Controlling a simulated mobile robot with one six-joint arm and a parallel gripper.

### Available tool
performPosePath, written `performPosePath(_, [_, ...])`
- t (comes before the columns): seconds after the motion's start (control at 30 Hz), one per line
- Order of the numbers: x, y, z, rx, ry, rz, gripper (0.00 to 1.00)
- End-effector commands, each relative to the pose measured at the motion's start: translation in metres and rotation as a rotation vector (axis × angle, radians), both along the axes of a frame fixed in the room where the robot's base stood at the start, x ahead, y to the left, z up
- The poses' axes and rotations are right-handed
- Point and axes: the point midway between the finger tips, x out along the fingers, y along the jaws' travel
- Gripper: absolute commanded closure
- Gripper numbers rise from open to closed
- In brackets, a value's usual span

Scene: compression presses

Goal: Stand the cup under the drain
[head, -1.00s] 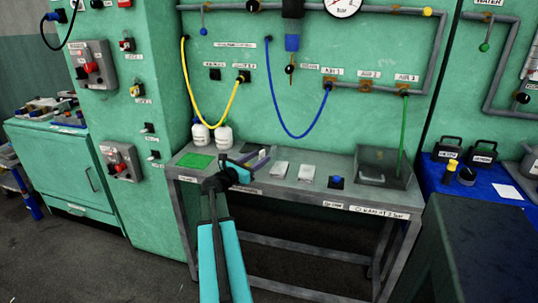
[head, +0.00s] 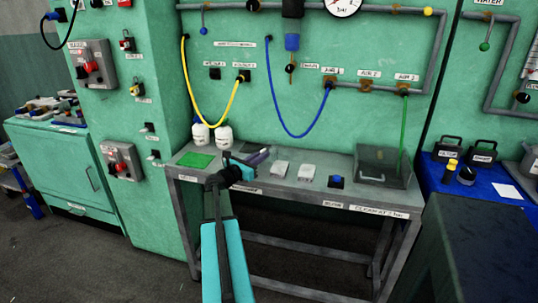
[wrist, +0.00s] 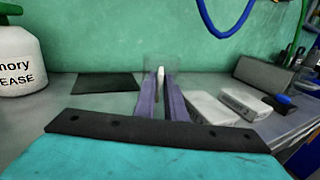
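In the wrist view a faint, clear upright shape (wrist: 160,63), which looks like the cup, stands just beyond the fingertips. I cannot make it out in the head view. My gripper (wrist: 161,77) has two purple fingers pointing at it, with a narrow gap and a small white piece between their tips. Whether they grip anything is unclear. In the head view my gripper (head: 259,156) is over the left part of the bench. The drain appears to be the small valve with a black knob (head: 290,68) below the blue filter bowl (head: 292,42) on the wall.
The grey bench (head: 250,188) carries a green mat (head: 196,160), two white bottles (head: 223,134), two pale blocks (head: 279,169), a blue-topped item (head: 336,181) and a grey tray (head: 384,179) at right. Yellow (head: 213,126) and blue (head: 300,134) hoses hang behind it.

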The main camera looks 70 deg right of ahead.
Motion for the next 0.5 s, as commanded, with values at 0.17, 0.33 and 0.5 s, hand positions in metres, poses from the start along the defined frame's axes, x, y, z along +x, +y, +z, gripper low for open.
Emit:
performPosePath(0.17, [-0.0001, -0.0001, 0.0, 0.0, 0.0, 0.0, 1.0])
performPosePath(0.33, [-0.0002, 0.0, 0.0, 0.0, 0.0, 0.0, 1.0])
performPosePath(0.5, [-0.0003, -0.0001, 0.0015, 0.0, 0.0, 0.0, 1.0])
